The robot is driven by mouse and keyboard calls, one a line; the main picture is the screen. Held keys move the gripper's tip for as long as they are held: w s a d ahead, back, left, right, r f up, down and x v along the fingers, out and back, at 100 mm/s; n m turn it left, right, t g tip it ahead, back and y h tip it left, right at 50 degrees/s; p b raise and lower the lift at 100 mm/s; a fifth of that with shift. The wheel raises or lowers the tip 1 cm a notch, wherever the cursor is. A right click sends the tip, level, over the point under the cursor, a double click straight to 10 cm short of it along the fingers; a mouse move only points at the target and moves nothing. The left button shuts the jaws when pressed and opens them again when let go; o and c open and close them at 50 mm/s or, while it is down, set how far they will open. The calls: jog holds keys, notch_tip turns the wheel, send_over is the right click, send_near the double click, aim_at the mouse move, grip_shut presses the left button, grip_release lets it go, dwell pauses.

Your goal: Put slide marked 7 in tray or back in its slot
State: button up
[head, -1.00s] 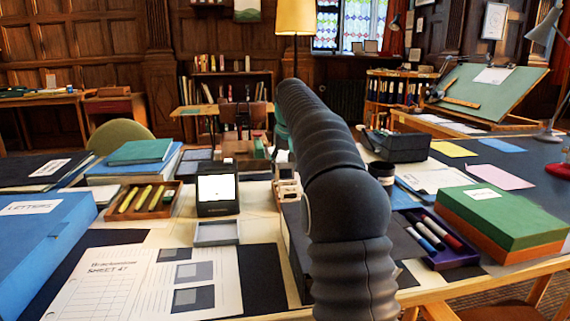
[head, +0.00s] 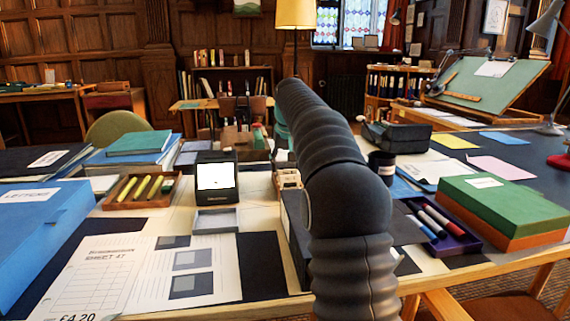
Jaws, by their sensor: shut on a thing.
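My arm rises through the middle of the head view and bends away over the table. Its end and my gripper are hidden behind my own arm. No slide marked 7 can be made out. A small grey tray (head: 215,221) lies in front of a black viewer (head: 216,184) with a bright white screen. A pale slotted object (head: 288,180) shows just left of my arm, partly hidden by it. A white sheet (head: 150,290) with several dark square patches lies at the front left, on a dark mat.
An open box of yellow pens (head: 143,190) and a blue box (head: 40,225) stand left. A purple pen tray (head: 455,240), green and orange boxes (head: 503,206) and a dark cup (head: 382,165) stand right of my arm. Some pale tabletop shows between the items.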

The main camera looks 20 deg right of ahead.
jog(key=shift+s, duration=0.1)
jog(key=o, duration=0.9)
jog(key=v, duration=1.2)
jog(key=shift+a, duration=0.1)
